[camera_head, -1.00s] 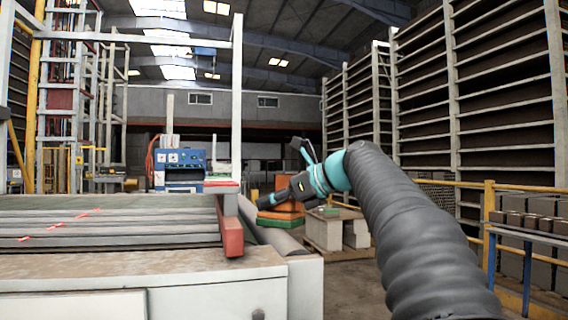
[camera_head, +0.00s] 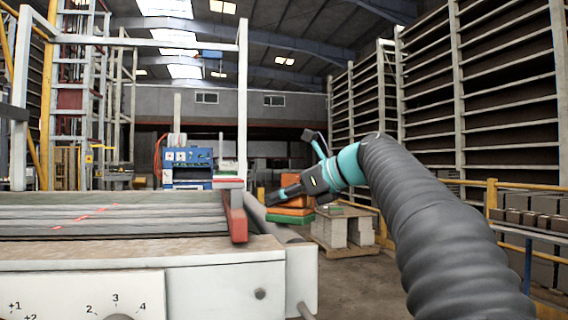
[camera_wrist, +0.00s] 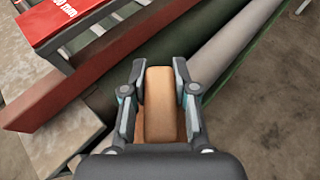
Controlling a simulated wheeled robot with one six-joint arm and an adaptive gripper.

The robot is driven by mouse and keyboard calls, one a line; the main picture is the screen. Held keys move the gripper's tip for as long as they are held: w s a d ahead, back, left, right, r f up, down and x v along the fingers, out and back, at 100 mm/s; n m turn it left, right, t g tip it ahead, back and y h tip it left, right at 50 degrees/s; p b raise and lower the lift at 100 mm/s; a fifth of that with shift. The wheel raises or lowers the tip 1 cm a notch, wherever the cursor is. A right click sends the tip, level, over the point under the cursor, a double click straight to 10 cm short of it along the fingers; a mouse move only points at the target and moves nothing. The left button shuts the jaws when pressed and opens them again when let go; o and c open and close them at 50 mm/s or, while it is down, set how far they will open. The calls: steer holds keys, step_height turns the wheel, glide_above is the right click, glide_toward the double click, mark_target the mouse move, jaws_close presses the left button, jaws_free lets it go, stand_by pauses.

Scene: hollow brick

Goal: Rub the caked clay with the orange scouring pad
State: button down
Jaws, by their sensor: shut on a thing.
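My gripper (camera_wrist: 159,68) is shut on a tan-orange block-shaped pad (camera_wrist: 158,105) in the wrist view, with one finger along each side. I take it to be the orange scouring pad. In the head view my gripper (camera_head: 270,198) is small and dark, just right of the red beam end, and the pad is hard to make out there. In the wrist view the pad is above a dark gap beside a grey roller (camera_wrist: 235,45). I cannot pick out the caked clay for certain in either view.
A red beam (camera_head: 236,217) ends the grey slatted bed (camera_head: 120,220), close left of my gripper. Orange blocks (camera_head: 297,205) stand behind it, near pale stacked blocks (camera_head: 335,232). A yellow railing (camera_head: 491,200) runs at right. Bare floor (camera_head: 365,275) lies between.

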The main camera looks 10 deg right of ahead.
steer(key=shift+w+r, duration=0.2)
steer(key=shift+r, duration=0.55)
steer(key=shift+s+r, duration=0.1)
steer(key=shift+r, duration=2.75)
